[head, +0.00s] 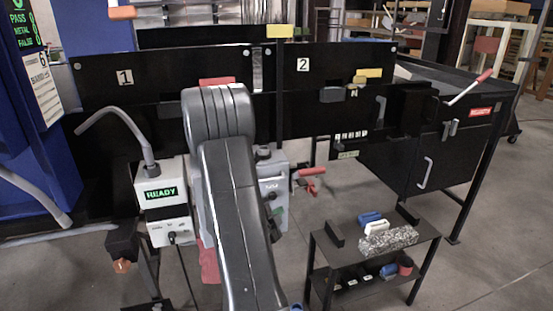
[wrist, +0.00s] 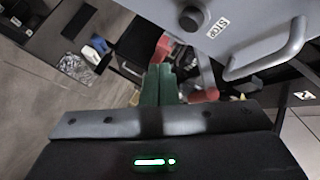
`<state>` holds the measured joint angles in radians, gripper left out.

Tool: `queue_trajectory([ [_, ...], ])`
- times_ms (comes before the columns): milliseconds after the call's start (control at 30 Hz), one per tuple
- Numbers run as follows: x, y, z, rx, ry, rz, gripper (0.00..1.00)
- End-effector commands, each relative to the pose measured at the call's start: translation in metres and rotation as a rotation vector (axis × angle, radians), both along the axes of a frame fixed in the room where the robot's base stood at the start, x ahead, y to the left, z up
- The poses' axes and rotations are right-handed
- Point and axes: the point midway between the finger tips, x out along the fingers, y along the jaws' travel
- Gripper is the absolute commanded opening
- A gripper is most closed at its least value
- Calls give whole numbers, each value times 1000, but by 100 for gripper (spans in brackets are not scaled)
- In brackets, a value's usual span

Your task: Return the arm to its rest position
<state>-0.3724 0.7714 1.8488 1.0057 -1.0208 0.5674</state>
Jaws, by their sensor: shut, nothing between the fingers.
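My arm (head: 235,190) rises through the middle of the head view and hides most of my gripper there. In the wrist view my gripper (wrist: 159,84) shows as two green fingers close together, shut with nothing between them. A grey box (wrist: 235,38) with a black knob, a STOP label and a grey handle is close beyond the fingers. Red parts (wrist: 205,85) show just beside the fingers; I cannot tell whether they touch.
A control box reading READY (head: 160,195) stands left of my arm. A red-handled lever (head: 308,173) juts out to its right. A low black cart (head: 330,262) carries blue, white and speckled items. Black panels numbered 1 and 2 stand behind.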

Motion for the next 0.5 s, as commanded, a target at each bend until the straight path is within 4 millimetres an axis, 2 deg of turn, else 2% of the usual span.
queue_trajectory([
  [67,9,3,3,-1,1,0,0],
  [433,12,4,5,-2,3,0,0],
  [467,12,4,5,-3,4,1,0],
  [500,3,1,-4,-1,2,0,0],
])
